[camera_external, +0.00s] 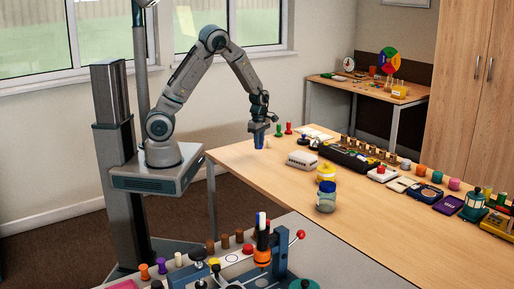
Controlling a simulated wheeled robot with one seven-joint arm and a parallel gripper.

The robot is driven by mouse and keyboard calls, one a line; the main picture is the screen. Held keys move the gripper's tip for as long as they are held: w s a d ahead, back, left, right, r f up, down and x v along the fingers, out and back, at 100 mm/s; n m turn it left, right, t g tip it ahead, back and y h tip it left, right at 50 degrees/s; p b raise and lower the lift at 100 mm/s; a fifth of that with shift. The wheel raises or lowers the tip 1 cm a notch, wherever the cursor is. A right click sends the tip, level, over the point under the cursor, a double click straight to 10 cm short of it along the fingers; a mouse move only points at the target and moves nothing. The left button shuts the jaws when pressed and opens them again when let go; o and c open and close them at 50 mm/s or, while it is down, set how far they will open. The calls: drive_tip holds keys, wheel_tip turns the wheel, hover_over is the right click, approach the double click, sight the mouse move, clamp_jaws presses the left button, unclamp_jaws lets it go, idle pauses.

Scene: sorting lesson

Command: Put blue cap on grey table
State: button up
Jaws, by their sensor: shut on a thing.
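On the grey table, a pen holder (262,250) stands tall among pegs. The grey table's right part is bare.

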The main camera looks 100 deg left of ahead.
drive_tip(key=shift+f, duration=1.75)
drive_tip(key=shift+f, duration=0.2)
drive_tip(key=o, duration=1)
drive_tip(key=shift+c, duration=0.2)
wheel_tip(320, 180, up, 14)
drive_tip(key=p, duration=0.1)
drive_tip(key=shift+s+d, duration=0.2)
drive_tip(key=shift+d, duration=0.1)
